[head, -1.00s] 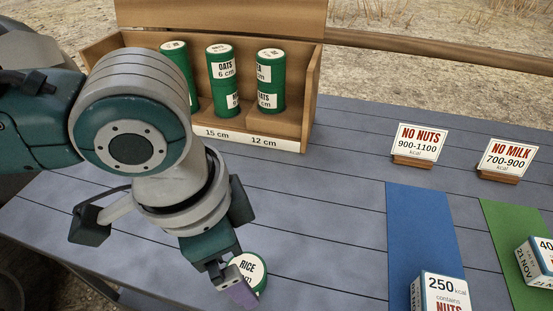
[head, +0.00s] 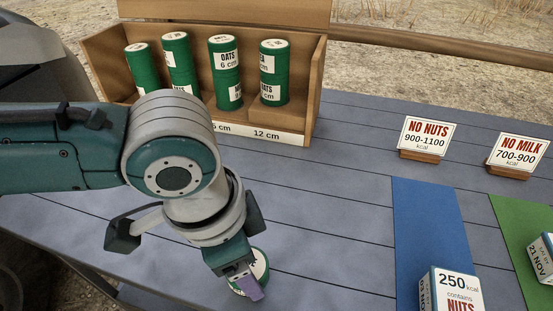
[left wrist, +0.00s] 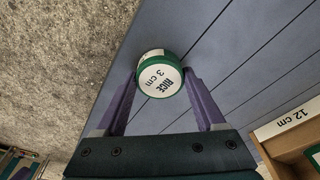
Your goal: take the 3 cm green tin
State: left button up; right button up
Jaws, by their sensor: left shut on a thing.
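In the head view the tin (head: 262,266) shows beside the left gripper (head: 250,284), low in the picture near the table's front edge. The finger and wrist hide part of it there. It looks at table height; I cannot tell whether it touches the boards. My right gripper is in neither view.
A wooden rack (head: 310,95) holds several green tins at the back left of the grey table (head: 330,215). Two signs, "NO NUTS" (head: 427,134) and "NO MILK" (head: 518,153), stand right. Boxes stand on blue (head: 425,225) and green (head: 510,215) mats. The middle is clear.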

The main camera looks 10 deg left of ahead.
pick_arm(q)
jog(key=c, duration=0.8)
jog(key=shift+o, duration=0.2)
